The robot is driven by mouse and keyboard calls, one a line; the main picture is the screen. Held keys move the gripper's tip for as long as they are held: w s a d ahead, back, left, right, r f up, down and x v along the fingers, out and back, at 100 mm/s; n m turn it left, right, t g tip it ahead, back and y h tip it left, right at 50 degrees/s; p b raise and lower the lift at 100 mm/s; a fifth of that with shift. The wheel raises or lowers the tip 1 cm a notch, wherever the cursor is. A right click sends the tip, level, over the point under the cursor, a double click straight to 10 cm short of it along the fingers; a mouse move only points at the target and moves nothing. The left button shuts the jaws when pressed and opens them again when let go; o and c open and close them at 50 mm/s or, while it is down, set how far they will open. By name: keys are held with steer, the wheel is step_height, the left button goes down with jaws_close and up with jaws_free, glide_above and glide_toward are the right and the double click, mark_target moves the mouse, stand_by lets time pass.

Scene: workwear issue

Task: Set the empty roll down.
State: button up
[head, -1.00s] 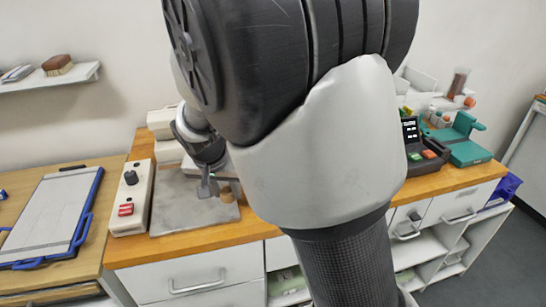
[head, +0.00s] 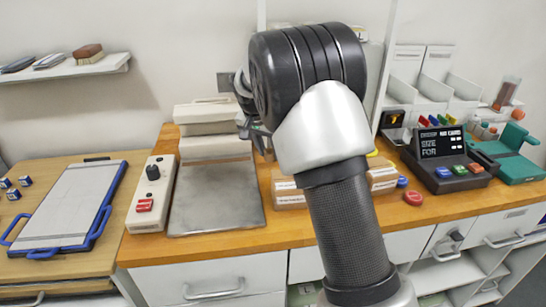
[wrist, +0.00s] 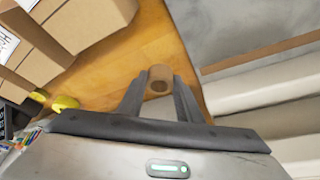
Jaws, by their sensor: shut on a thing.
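The empty roll is a short brown cardboard tube (wrist: 160,74), its hollow end facing the wrist camera. My gripper (wrist: 160,86) is shut on it, one dark finger on each side. In the wrist view the wooden worktop (wrist: 140,40) lies beyond the roll; I cannot tell the gap between them. In the head view my gripper (head: 254,135) shows only partly, left of my arm near the back of the worktop (head: 285,232). The roll is hidden there.
A bare grey metal plate (head: 215,198) lies left of my arm, with a white switch box (head: 150,195) beside it. Cardboard boxes (head: 288,192) stand partly behind my arm. To the right are a red button (head: 413,198) and a dark display unit (head: 445,160).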

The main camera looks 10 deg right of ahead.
steer(key=shift+w+d, duration=0.35)
steer(key=shift+w, duration=0.15)
steer(key=shift+s+b+x, duration=0.15)
steer(key=shift+b+x, duration=0.05)
steer(key=shift+x, duration=0.65)
steer(key=shift+s+b+x, duration=0.1)
steer(key=shift+b+x, duration=0.05)
steer(key=shift+x, duration=0.7)
steer(key=shift+a+f, duration=0.2)
steer(key=shift+f, duration=0.15)
steer(key=o, duration=1)
